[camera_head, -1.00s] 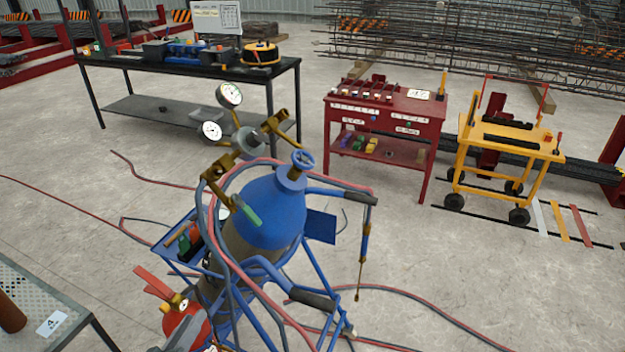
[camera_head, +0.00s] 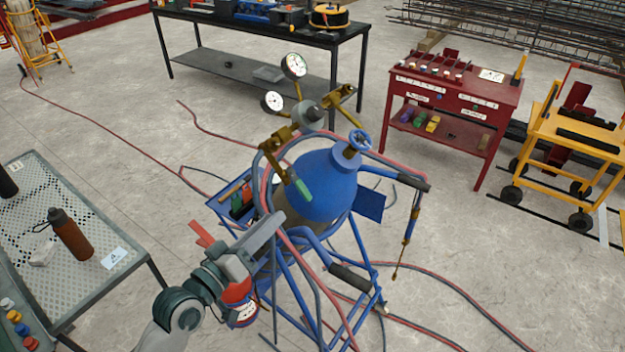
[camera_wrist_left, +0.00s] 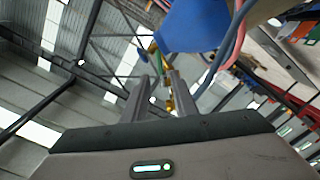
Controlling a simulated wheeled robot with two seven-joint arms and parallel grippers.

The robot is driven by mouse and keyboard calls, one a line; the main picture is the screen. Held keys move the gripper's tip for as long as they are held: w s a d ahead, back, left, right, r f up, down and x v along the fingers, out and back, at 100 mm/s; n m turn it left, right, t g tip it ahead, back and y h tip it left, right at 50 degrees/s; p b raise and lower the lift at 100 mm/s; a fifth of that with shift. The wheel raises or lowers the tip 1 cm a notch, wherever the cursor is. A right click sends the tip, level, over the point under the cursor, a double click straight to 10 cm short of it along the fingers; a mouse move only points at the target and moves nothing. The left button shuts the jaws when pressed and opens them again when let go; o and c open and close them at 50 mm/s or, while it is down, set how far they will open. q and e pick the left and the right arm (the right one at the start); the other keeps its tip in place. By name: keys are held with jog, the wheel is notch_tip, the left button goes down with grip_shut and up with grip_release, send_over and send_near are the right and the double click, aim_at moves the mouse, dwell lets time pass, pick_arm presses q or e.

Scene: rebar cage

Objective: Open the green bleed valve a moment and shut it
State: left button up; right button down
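The green bleed valve handle (camera_head: 304,190) hangs from the brass fittings at the left shoulder of the blue gas cylinder (camera_head: 327,188). The cylinder stands upright in a blue frame cart. My left gripper (camera_head: 274,226) is in front of the cylinder, below and to the left of the green handle, and apart from it. In the left wrist view its two fingers (camera_wrist_left: 160,90) stand apart with nothing held between them. The blue cylinder (camera_wrist_left: 192,25) shows above them, with a small green piece (camera_wrist_left: 154,48) near its lower left. My right gripper is not in view.
Two gauges (camera_head: 294,65) rise above the regulator. Red and grey hoses (camera_head: 268,185) loop close to the handle. A perforated table (camera_head: 100,220) stands left; a red tool bench (camera_head: 455,95) stands right.

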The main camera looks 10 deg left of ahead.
aim_at(305, 188)
pick_arm(q)
jog(key=p+x, duration=0.5)
jog(key=x, duration=1.1)
jog(key=shift+w+d+p, duration=0.1)
jog(key=shift+w+p, duration=0.15)
jog(key=shift+p, duration=0.1)
jog(key=shift+f, duration=0.1)
grip_shut()
dwell(0.6)
